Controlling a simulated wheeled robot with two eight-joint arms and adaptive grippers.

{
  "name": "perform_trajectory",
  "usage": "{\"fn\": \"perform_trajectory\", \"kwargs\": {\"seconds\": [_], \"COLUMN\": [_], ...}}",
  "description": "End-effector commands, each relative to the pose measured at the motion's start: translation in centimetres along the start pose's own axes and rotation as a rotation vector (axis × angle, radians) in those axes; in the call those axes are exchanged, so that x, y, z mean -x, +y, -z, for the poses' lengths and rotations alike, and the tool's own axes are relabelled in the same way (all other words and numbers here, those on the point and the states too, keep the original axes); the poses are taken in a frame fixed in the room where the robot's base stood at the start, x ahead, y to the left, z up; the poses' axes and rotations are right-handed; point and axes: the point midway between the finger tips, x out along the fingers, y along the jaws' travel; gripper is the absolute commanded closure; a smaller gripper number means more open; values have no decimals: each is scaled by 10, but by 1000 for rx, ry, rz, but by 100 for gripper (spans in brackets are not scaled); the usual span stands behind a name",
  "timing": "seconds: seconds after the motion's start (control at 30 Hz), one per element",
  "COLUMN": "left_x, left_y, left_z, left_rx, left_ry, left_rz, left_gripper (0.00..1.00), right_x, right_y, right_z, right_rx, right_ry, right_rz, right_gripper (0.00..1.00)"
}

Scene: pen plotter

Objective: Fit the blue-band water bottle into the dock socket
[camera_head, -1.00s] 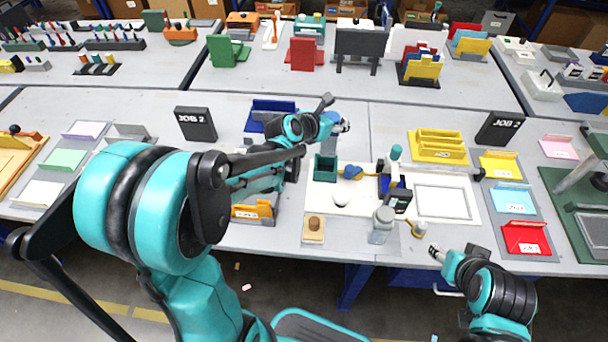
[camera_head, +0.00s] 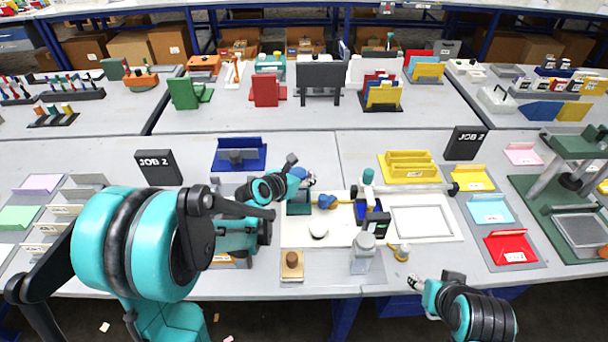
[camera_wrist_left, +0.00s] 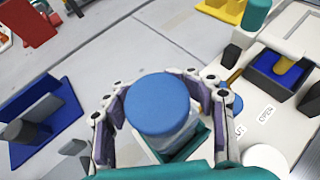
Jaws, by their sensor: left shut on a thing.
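My left gripper (camera_head: 302,180) is shut on a bottle with a round blue top (camera_wrist_left: 158,103). In the left wrist view, its fingers clasp both sides of the bottle, and its pale, clear body shows below the top. In the head view, the blue top (camera_head: 298,172) shows at the fingers, just above a dark green square box (camera_head: 298,208). The box's green rim also shows below the bottle in the wrist view (camera_wrist_left: 196,140). Whether the bottle's base is inside it is hidden. I cannot tell for certain which part is the dock socket. My right gripper (camera_head: 416,284) hangs near the table's front edge; its fingers are too small to judge.
A clear bottle with a grey cap (camera_head: 363,252) stands at the front. The plotter's white bed (camera_head: 422,222) and its upright teal-topped part (camera_head: 367,190) are to the right. A blue holder (camera_head: 239,155) stands behind left. Bare table lies behind the box.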

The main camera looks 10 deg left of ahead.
Motion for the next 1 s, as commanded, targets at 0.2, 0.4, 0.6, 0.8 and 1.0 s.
{"fn": "perform_trajectory", "kwargs": {"seconds": [0.2, 0.4, 0.6, 0.8, 1.0], "left_x": [-2, -1, 4, 43, 87], "left_y": [0, 0, 0, 1, 1], "left_z": [2, 2, -2, -4, -3], "left_rx": [0, 0, 0, 3, 2], "left_ry": [0, 0, 0, 0, 0], "left_rz": [0, 0, -1, -2, -3], "left_gripper": [23, 23, 23, 23, 23], "right_x": [-2, -2, 2, 15, 28], "right_y": [0, 0, 0, 0, 0], "right_z": [-1, -1, 2, 11, 20], "right_rx": [0, 0, 0, 0, 0], "right_ry": [0, 0, 0, 0, 0], "right_rz": [0, 0, 0, 0, 0], "right_gripper": [52, 52, 52, 52, 52]}}
